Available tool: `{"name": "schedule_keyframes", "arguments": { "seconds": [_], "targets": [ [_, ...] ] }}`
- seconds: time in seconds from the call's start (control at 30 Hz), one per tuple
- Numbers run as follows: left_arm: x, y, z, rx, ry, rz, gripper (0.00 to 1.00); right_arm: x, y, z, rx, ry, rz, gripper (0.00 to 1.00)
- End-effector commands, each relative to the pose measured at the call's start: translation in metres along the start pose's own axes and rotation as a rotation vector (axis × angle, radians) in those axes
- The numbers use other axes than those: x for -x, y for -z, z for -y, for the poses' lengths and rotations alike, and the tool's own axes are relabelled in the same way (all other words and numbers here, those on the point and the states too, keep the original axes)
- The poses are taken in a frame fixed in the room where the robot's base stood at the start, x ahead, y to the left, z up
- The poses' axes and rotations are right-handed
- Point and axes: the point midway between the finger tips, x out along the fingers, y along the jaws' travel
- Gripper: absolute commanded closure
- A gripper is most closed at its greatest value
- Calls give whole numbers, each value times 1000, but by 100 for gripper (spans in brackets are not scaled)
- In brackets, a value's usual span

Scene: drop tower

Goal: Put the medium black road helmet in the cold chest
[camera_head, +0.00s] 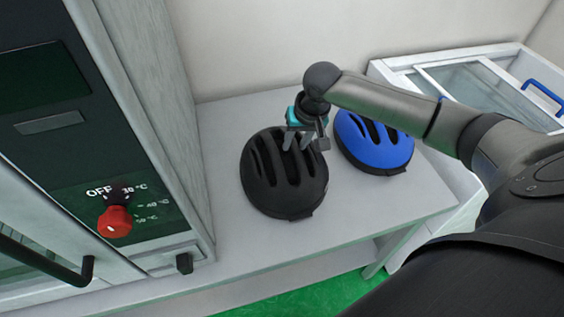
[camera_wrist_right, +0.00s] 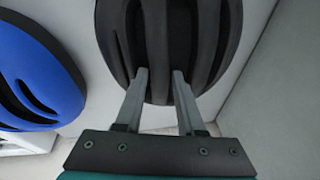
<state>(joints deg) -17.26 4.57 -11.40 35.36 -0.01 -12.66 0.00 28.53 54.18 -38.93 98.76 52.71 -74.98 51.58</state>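The black helmet (camera_head: 284,183) lies on the grey-white table, vents upward. My right gripper (camera_head: 297,142) is at its far side, fingers pointing down at the shell. In the right wrist view the two fingers (camera_wrist_right: 161,76) stand apart in front of the black helmet (camera_wrist_right: 205,45), with dark shell between the tips. I cannot tell whether the tips touch it. The cold chest (camera_head: 400,66) is the white case with glass lids and blue handles at the upper right; its lids look shut, though my arm covers part of it. My left gripper is out of view.
A blue helmet (camera_head: 372,146) lies just right of the black one and also shows in the right wrist view (camera_wrist_right: 32,75). A tall cabinet (camera_head: 150,120) with a red knob (camera_head: 115,221) stands at left. The table (camera_head: 350,220) is clear in front of the helmets.

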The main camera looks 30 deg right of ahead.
Motion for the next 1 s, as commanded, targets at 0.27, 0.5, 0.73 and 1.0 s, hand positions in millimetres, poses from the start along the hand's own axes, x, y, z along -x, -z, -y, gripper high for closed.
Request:
{"name": "schedule_keyframes", "arguments": {
  "seconds": [0.27,0.5,0.73,1.0],
  "targets": [
    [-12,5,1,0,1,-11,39,-39,-1,0,-1,1,2,62],
    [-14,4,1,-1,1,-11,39,-51,0,0,0,-1,0,62],
    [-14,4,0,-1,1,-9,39,-50,0,0,1,0,0,72],
    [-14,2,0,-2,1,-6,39,-50,0,0,0,0,0,100]
  ]
}}
